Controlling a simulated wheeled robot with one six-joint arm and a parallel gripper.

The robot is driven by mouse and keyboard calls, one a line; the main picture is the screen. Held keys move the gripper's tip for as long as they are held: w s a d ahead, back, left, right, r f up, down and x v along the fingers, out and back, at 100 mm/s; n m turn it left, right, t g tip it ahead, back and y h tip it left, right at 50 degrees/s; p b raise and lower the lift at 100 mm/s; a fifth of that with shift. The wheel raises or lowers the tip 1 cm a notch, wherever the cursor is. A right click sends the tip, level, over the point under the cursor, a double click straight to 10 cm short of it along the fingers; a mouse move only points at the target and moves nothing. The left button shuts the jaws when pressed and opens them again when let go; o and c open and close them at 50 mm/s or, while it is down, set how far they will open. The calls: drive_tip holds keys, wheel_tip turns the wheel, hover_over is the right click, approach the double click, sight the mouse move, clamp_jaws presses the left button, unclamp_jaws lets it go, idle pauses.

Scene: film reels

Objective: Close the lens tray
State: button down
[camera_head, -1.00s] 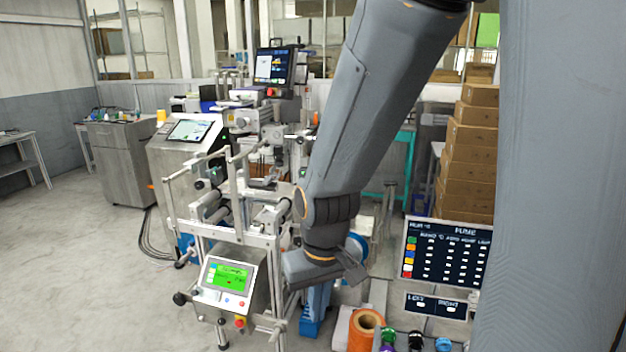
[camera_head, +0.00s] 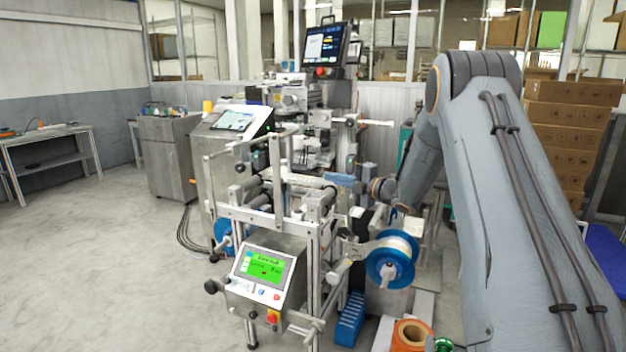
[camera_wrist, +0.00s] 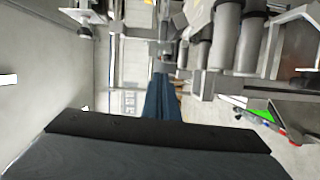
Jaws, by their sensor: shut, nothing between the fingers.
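I cannot pick out the lens tray for certain in either view. The metal roller machine (camera_head: 270,215) stands in the middle of the head view, with rollers and a light flat piece across its upper frame. My gripper (camera_head: 332,177) reaches in from the right at the height of these rollers. It is small there, and I cannot tell whether it touches anything. In the wrist view my gripper (camera_wrist: 160,80) shows as dark blue fingers together with nothing held. Rollers and metal parts of the machine (camera_wrist: 228,40) lie close to its right.
A blue-rimmed reel (camera_head: 390,262) sticks out at the machine's front right. Below are a blue slotted box (camera_head: 350,320) and an orange roll (camera_head: 410,335). A control box with a green screen (camera_head: 262,268) juts out in front. The floor at left is clear.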

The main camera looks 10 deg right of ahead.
sight(316, 163)
drive_tip(key=shift+n+y, duration=0.5)
drive_tip(key=shift+n, duration=0.1)
drive_tip(key=x, duration=0.4)
drive_tip(key=p+x, duration=0.1)
drive_tip(key=x, duration=0.4)
drive_tip(key=shift+a+f, duration=0.2)
drive_tip(key=shift+a, duration=0.05)
drive_tip(key=shift+w+d+p, duration=0.2)
drive_tip(key=shift+w+d, duration=0.15)
drive_tip(key=shift+w, duration=0.3)
drive_tip(key=shift+w+d+p, duration=0.15)
drive_tip(key=shift+w+d, duration=0.2)
drive_tip(key=shift+w, duration=0.25)
drive_tip(key=shift+w+d+p, duration=0.2)
drive_tip(key=shift+w+d, duration=0.1)
drive_tip(key=shift+w, duration=0.35)
drive_tip(key=shift+w, duration=0.1)
